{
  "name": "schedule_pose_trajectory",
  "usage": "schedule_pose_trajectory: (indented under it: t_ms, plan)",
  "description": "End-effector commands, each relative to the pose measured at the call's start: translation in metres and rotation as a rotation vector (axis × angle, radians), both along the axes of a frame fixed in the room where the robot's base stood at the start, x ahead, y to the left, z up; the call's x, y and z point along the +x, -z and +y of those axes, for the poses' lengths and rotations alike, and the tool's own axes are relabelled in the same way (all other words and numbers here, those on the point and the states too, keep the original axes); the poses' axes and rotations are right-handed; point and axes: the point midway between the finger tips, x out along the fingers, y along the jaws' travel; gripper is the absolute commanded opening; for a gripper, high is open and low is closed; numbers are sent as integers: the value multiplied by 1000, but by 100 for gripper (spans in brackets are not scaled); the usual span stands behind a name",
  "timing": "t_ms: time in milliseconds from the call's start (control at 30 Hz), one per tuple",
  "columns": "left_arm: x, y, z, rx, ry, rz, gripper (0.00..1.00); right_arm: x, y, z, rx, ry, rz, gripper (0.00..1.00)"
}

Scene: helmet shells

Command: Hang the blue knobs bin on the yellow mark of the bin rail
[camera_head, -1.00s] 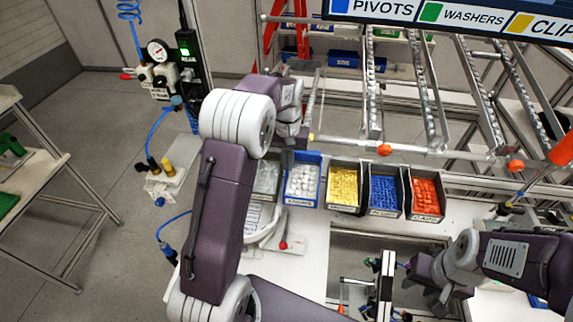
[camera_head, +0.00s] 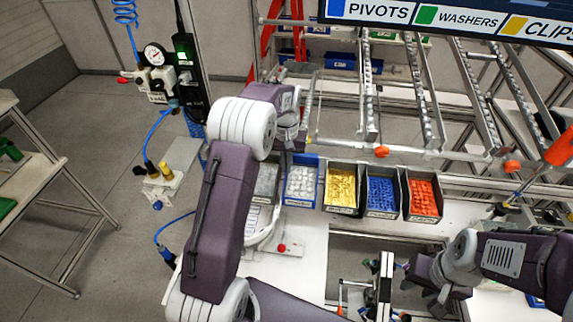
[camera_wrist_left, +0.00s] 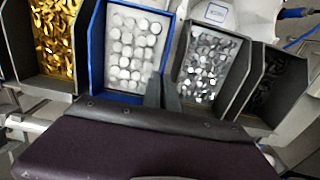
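The blue knobs bin (camera_head: 302,184), full of white round knobs, stands upright in a row of bins below the rack in the head view. It also shows in the left wrist view (camera_wrist_left: 93,45). My left gripper (camera_wrist_left: 163,92) has its two dark fingers close together at the near right corner of this bin, beside the grey bin. I cannot tell whether they pinch its wall. In the head view the left gripper is mostly hidden behind my arm. My right gripper (camera_head: 425,292) is low at the right, away from the bins; its finger gap is unclear. I cannot clearly make out the yellow mark.
A grey bin of metal parts (camera_head: 266,181) is left of the blue bin. Dark bins with yellow (camera_head: 341,188), blue (camera_head: 382,193) and red parts (camera_head: 423,197) stand to its right. Roller tracks (camera_head: 420,90) rise behind. White table surface (camera_head: 300,262) lies in front.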

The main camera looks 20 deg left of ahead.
Motion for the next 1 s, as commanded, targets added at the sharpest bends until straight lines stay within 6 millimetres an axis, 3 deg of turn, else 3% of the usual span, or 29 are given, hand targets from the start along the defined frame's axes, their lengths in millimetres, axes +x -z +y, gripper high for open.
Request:
schedule_pose_trajectory:
  t_ms: [33,100,433,800,1000]
  plan:
    - [0,0,0,0,0,0,9,0,0,0,0,0,0,36]
    - [0,0,0,0,0,0,28,0,0,0,0,0,0,36]
    - [1,-6,0,1,0,-3,29,0,4,0,0,0,0,36]
    - [1,-81,0,1,0,-4,29,0,19,0,0,0,0,36]
    - [0,-91,0,0,0,0,29,0,19,0,0,0,0,36]
